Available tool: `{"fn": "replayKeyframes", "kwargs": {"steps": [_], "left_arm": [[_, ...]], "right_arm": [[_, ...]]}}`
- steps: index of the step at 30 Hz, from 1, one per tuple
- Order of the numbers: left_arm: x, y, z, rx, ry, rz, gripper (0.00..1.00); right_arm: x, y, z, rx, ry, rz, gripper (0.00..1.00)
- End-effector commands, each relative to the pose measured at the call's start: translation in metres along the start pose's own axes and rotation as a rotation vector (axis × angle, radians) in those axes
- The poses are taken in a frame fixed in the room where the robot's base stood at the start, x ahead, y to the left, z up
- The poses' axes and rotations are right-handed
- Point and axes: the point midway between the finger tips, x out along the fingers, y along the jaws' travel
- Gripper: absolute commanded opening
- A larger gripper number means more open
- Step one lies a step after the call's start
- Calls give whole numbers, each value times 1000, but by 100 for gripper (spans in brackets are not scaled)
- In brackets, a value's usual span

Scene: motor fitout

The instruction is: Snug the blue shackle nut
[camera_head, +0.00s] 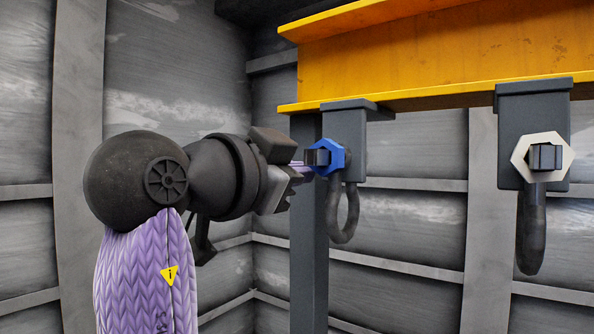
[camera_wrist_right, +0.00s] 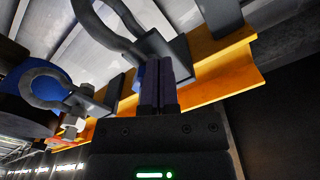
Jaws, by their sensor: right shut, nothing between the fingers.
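The blue shackle nut (camera_head: 337,151) is a hexagonal ring around a dark bolt end, below the yellow beam. It sits on a dark hanger bracket (camera_head: 349,120) that carries a dark shackle (camera_head: 343,211). My right gripper (camera_head: 300,169) comes from the left, and its fingertips are right beside the nut. I cannot tell whether they touch it. In the right wrist view the purple-grey fingers (camera_wrist_right: 164,83) are pressed together with nothing between them. A sliver of blue, likely the nut, shows beside them and is mostly hidden. My left gripper is not in view.
The yellow beam (camera_head: 430,60) runs overhead. A second bracket with a pale hexagonal nut (camera_head: 524,160) and a dark shackle (camera_head: 531,231) hangs at the right. A dark post (camera_head: 308,250) stands behind the blue nut. The space between the brackets is free.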

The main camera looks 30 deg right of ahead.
Motion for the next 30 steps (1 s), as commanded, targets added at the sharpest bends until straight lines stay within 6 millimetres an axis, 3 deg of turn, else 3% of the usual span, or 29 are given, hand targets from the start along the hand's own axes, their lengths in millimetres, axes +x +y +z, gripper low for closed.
{"fn": "replayKeyframes", "kwargs": {"steps": [13,24,30], "left_arm": [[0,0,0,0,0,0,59],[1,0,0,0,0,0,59],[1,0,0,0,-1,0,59]], "right_arm": [[-2,-4,6,0,3,-1,0],[-56,-4,6,0,3,0,0],[-60,-3,7,1,2,0,0]]}}
